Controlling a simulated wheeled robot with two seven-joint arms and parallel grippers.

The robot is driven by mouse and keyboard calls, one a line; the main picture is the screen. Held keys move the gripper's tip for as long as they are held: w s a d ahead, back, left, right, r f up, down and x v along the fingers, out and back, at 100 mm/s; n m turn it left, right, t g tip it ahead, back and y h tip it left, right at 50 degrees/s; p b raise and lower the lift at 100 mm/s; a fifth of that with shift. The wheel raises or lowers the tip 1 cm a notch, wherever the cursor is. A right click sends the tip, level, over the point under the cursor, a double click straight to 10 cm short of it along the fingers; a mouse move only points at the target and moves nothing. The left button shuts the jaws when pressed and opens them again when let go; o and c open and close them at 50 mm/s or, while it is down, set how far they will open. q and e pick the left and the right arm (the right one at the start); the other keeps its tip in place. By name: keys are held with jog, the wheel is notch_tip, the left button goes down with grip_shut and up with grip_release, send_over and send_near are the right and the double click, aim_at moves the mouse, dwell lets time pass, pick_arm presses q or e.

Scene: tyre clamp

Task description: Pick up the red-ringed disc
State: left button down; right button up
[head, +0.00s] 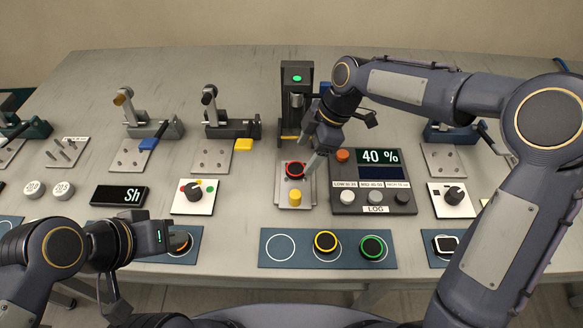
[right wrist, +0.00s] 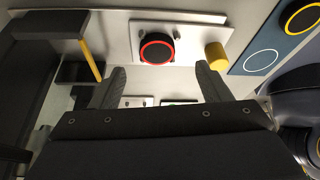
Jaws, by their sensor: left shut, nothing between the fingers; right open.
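The red-ringed disc (head: 295,169) is black with a red rim and sits on a pale plate (head: 283,203) in the middle of the table. In the right wrist view the disc (right wrist: 157,49) lies ahead of the fingertips, roughly centred between them and not gripped. My right gripper (head: 312,158) is open, just right of and close to the disc in the head view; its spread fingers also show in the right wrist view (right wrist: 160,80). My left gripper (head: 115,298) is shut and empty at the front left, far from the disc.
A yellow knob (head: 295,197) stands on the same plate, in front of the disc. A black press with a green light (head: 297,78) stands behind it. A control box (head: 375,180) is close on the right. A blue mat (head: 262,262) holds yellow-ringed (head: 326,241) and green-ringed (head: 372,247) discs.

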aim_at(295, 168)
jog(key=p+x, duration=0.1)
jog(key=x, duration=0.4)
jog(key=shift+w+a+f, duration=0.1)
jog(key=shift+w+f, duration=0.1)
jog(key=shift+f, duration=0.05)
jog(key=c, duration=1.1)
jog(key=shift+o, duration=0.2)
jog(key=shift+r, duration=0.2)
